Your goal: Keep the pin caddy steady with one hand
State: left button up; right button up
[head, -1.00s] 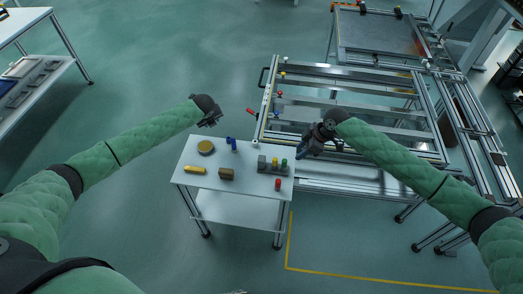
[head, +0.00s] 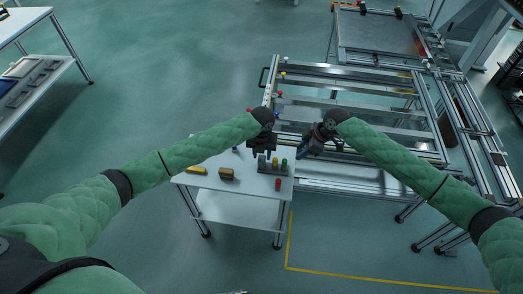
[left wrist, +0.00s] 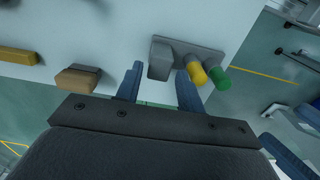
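The pin caddy (head: 267,170) is a grey base on the small white table, with a grey block at its left end and yellow (head: 275,161) and green (head: 284,162) pins. It also shows in the left wrist view (left wrist: 204,52). My left gripper (head: 262,151) is above and just behind the caddy in the head view. In the left wrist view its two blue fingers (left wrist: 158,88) are apart, with the caddy's grey block between and beyond them; I cannot tell whether they touch it. My right gripper (head: 304,153) hangs right of the table; its finger gap is unclear.
The white table (head: 245,188) also holds a red pin (head: 278,184), a brown block (head: 227,174) and a yellow piece (head: 196,170). A metal panel frame (head: 345,100) stands behind and right. Open floor lies left of the table.

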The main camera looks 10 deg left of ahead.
aim_at(262, 158)
pick_arm(q)
jog(key=shift+f, duration=2.9)
jog(key=shift+c, duration=0.5)
grip_shut()
pick_arm(e)
jog(key=shift+o, duration=0.4)
jog(key=shift+w+a+f+n+g+h, duration=0.1)
jog(key=shift+a+f+n+g+h, duration=0.25)
jog(key=shift+a+f+n, duration=0.85)
jog(key=shift+a+f+n+g+h, duration=0.2)
jog(key=shift+a+f+n+h, duration=0.5)
jog(key=shift+f, duration=0.9)
jog(key=shift+w+a+f+n+g+h, duration=0.1)
jog(key=shift+a+f+n+g+h, duration=0.2)
jog(key=shift+a+f+n, duration=0.75)
jog(key=shift+d+f, duration=0.25)
jog(key=shift+f, duration=0.1)
grip_shut()
